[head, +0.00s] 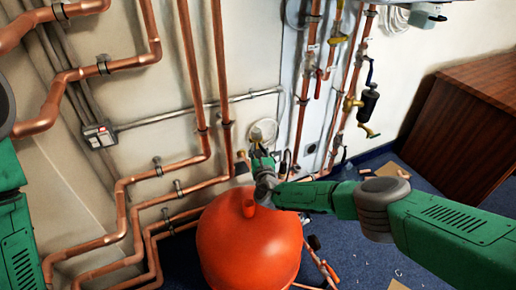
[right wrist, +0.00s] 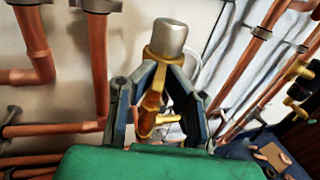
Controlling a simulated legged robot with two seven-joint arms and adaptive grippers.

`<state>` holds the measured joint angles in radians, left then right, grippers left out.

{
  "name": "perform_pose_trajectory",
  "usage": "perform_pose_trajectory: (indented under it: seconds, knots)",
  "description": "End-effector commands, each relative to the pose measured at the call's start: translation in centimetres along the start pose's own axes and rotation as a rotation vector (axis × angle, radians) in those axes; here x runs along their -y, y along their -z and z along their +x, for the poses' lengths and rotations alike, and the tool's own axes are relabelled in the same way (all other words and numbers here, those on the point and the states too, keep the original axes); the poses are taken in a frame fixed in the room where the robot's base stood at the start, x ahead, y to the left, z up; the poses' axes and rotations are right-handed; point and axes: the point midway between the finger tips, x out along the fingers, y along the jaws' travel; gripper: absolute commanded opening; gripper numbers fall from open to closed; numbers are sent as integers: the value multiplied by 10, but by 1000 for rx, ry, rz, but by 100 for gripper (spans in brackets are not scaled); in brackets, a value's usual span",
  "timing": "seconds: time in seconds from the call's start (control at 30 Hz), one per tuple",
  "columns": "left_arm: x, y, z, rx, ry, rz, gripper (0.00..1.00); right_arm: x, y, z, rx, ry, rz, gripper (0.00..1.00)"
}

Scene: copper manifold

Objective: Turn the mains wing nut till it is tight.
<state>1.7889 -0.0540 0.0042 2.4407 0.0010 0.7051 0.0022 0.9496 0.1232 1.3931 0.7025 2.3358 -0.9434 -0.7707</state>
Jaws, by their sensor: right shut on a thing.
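My right gripper (head: 262,158) reaches in from the right to the pipework above the red tank (head: 250,243). In the right wrist view its two fingers close in from both sides on a brass fitting (right wrist: 152,98), just below a grey cylindrical cap (right wrist: 169,37). The gripper is shut on this brass piece, which I take to be the mains wing nut; the fingertips partly hide its wings. A small brass crosspiece (right wrist: 156,119) shows lower between the fingers. My left gripper is out of view.
Copper pipes (head: 190,75) run down the wall behind and left of the gripper. A valve with a black body (head: 367,103) hangs at right. A wooden cabinet (head: 468,112) stands at far right. A cardboard piece (head: 385,186) lies on the blue floor (head: 340,239).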

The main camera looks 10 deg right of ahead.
Motion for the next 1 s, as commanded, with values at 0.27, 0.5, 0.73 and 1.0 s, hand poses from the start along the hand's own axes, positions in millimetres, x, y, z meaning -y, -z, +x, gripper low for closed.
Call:
perform_pose_trajectory:
  seconds: [0.27,0.5,0.73,1.0]
  knots:
    - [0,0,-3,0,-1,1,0,-4,0,0,-1,45,1,0]
    - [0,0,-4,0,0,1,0,-3,0,0,-1,65,-1,0]
    - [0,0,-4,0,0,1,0,-4,0,0,0,64,-2,0]
    - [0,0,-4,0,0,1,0,-4,0,0,0,63,-1,29]
